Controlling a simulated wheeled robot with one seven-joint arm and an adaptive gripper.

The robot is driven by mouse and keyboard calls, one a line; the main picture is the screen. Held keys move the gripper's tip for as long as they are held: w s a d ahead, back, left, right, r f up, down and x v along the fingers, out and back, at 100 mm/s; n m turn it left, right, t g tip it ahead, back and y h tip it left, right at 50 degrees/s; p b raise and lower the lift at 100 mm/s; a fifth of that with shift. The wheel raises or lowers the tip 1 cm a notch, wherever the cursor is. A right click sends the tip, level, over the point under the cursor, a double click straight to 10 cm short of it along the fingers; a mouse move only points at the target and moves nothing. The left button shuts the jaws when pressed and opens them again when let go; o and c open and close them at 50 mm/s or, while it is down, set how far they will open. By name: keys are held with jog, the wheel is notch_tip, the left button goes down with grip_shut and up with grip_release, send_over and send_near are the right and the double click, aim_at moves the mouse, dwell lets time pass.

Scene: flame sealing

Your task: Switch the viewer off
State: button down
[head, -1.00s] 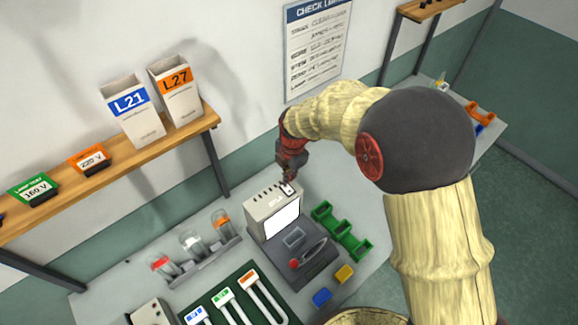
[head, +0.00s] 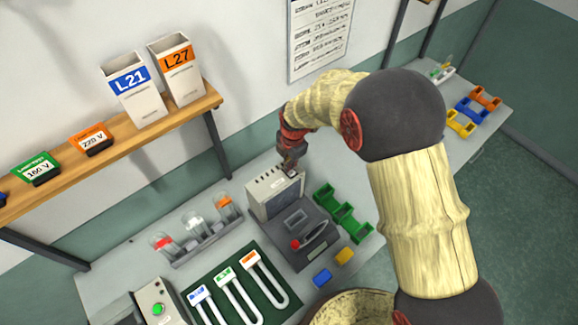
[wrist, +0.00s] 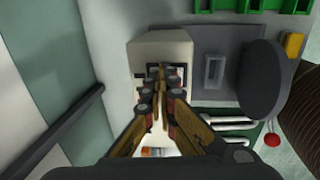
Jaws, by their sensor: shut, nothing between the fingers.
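The viewer (head: 262,189) is a pale box with a row of dark slots on top, standing on the bench at the back of a dark grey base. Its front screen (head: 283,205) is dull grey and unlit. My gripper (head: 290,170) points down at the right part of the viewer's top, with its fingers shut and empty. In the wrist view the viewer (wrist: 148,50) lies under my fingertips (wrist: 166,72), which cover the switch area. I cannot tell whether the fingertips touch it.
Green trays (head: 343,216) stand right of the viewer. A rack of capped tubes (head: 193,240) stands to its left. A dark green mat (head: 222,285) with bent white tubes lies in front. A wooden shelf (head: 140,142) with boxes hangs on the wall.

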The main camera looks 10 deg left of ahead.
jog(key=shift+f, duration=0.15)
jog(key=shift+p, duration=0.3)
jog(key=shift+s, duration=0.1)
jog(key=shift+s+d+f, duration=0.1)
jog(key=shift+s+d, duration=0.5)
jog(key=shift+d, duration=0.05)
